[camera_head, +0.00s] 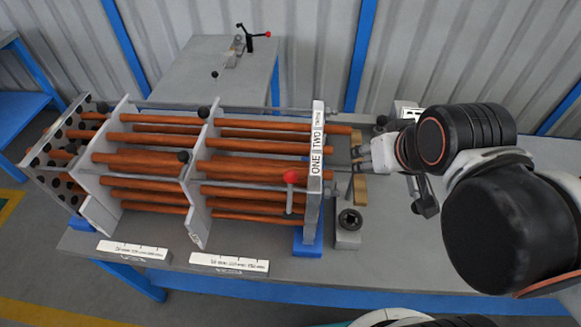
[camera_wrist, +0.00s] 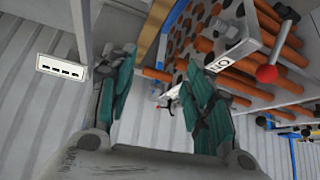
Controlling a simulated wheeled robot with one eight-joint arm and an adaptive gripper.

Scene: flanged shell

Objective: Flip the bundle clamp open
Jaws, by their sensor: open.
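A tube bundle (camera_head: 150,160) of copper-coloured rods runs through grey plates to an end plate marked ONE and TWO (camera_head: 316,165). A lever with a red ball knob (camera_head: 291,177) stands upright at the bundle's near side by that plate; the knob also shows in the wrist view (camera_wrist: 266,73). A second clamp with a red-tipped handle (camera_head: 250,40) is on the back table. I cannot tell which one is the bundle clamp. My gripper (camera_head: 362,155) is right of the end plate, apart from the red knob. In the wrist view its green-padded fingers (camera_wrist: 160,100) are spread with nothing between them.
A grey block with a dark round socket (camera_head: 349,222) stands in front of my gripper. Blue supports (camera_head: 308,240) hold the bundle. Two white label strips (camera_head: 229,263) lie at the front edge. Rod ends protrude beyond the end plate near my fingers. The bench's front right is clear.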

